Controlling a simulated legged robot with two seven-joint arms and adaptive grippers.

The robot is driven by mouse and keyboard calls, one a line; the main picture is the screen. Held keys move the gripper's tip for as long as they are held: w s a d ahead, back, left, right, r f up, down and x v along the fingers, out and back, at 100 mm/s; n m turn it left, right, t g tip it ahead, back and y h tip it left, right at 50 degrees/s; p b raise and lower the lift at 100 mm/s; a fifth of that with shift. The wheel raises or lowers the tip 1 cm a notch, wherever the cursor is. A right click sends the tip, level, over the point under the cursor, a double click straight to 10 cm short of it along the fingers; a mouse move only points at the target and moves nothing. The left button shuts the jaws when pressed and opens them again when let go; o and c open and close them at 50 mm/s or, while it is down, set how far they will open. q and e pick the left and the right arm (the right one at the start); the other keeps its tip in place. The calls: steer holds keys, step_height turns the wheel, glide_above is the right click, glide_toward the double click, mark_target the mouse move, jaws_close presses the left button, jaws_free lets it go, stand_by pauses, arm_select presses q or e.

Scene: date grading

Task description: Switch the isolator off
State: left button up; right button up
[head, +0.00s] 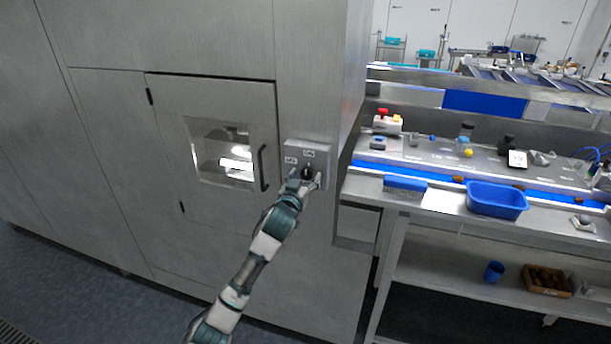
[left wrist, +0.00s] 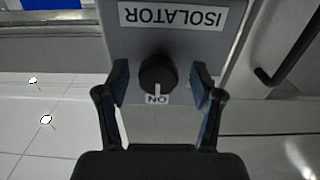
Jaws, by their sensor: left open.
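The isolator is a grey box (head: 308,154) on the steel cabinet front, right of the windowed door. In the left wrist view its plate (left wrist: 190,45) appears upside down, with an ISOLATOR label (left wrist: 170,15) and an ON label (left wrist: 157,99). Its black round knob (left wrist: 158,75) has a white mark pointing to ON. My left gripper (head: 307,178) is at the box; in the left wrist view the open fingers (left wrist: 160,84) stand either side of the knob, with gaps on both sides. In the head view the gripper partly hides the knob. My right gripper is not in view.
A door handle (head: 263,168) sticks out left of the isolator. A wooden crate (head: 547,280) and blue cup (head: 494,271) are on the lower shelf.

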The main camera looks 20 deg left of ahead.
arm_select(q)
steer(key=shift+w+a, duration=0.1)
steer(key=shift+w, duration=0.1)
steer(key=shift+d, duration=0.2)
steer(key=shift+c, duration=1.4)
steer(key=c, duration=0.9)
